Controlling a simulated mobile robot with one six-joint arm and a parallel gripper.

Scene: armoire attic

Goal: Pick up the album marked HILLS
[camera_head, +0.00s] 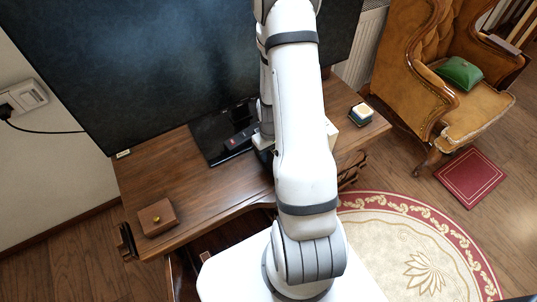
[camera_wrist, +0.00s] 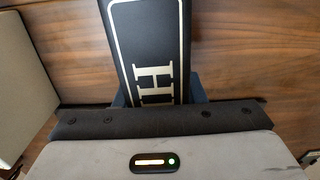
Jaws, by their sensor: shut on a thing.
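In the wrist view a dark album (camera_wrist: 150,45) with a cream border line shows large cream letters, of which "HI" can be read. The rest of the marking is hidden behind my gripper (camera_wrist: 158,108). My gripper is shut on this album, at its lettered end. Wood grain shows behind the album, and I cannot tell whether the album touches it. In the head view my arm hides the album and most of my gripper, over the wooden desk (camera_head: 160,170).
A large dark screen (camera_head: 150,60) stands along the desk's back. A small brown box (camera_head: 157,217) sits at the left and a small stack (camera_head: 361,114) at the right. A pale slab (camera_wrist: 20,85) lies left of the album. An armchair (camera_head: 400,75) stands at right.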

